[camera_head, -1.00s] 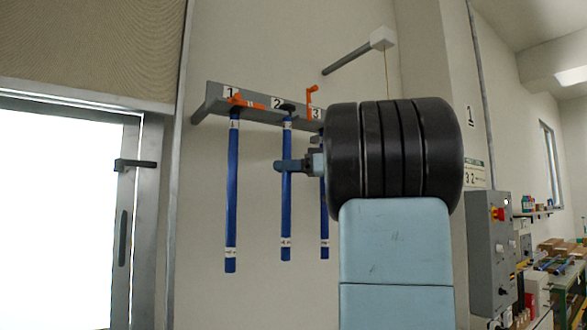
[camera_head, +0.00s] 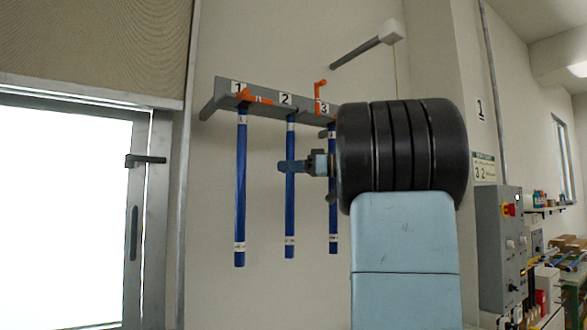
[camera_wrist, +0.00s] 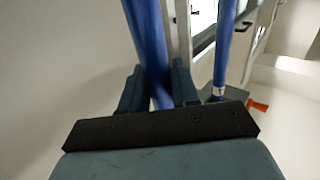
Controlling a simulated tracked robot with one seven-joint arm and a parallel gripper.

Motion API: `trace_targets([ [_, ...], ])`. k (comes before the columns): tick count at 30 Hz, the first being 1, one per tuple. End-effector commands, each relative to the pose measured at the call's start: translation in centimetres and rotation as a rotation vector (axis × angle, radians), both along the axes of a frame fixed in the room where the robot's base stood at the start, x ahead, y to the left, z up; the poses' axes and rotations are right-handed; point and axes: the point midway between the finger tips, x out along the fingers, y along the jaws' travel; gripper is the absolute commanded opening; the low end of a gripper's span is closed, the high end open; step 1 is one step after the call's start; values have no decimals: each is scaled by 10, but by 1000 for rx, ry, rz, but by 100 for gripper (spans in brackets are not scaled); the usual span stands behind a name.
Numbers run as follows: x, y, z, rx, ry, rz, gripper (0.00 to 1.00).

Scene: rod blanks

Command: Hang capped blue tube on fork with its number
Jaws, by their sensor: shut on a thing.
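My gripper (camera_head: 288,167) is shut on the middle blue tube (camera_head: 290,205), around its upper half. The tube hangs upright, its top just under the rail plate marked 2 (camera_head: 286,99); its cap is not visible now. In the wrist view the held tube (camera_wrist: 148,35) stands between my two fingers (camera_wrist: 157,88). One blue tube (camera_head: 241,190) hangs below plate 1 (camera_head: 239,87). Another tube (camera_head: 333,220) hangs below plate 3 (camera_head: 324,107), partly hidden by my arm. The numbers on the tubes are too small to read, and the seating on the fork is hidden.
The grey rail (camera_head: 262,97) is fixed to the wall. One orange latch (camera_head: 260,100) lies flat between plates 1 and 2; another orange piece (camera_head: 319,92) stands upright near plate 3. A grey rod (camera_head: 355,52) juts out above. A control box (camera_head: 500,240) stands at right.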

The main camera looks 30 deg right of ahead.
Motion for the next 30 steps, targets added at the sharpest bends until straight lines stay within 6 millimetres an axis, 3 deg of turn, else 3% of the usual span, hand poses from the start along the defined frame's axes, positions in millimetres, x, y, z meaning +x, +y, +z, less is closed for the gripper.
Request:
trace_targets([
  [3, 0, 0, 0, 0, 0, 0, 0],
  [4, 0, 0, 0, 0, 0, 0, 32],
  [13, 0, 0, 0, 0, 0, 0, 60],
  [23, -3, -4, 0, 0, 0, -1, 60],
  [30, -25, -30, 0, 0, 0, -3, 60],
])
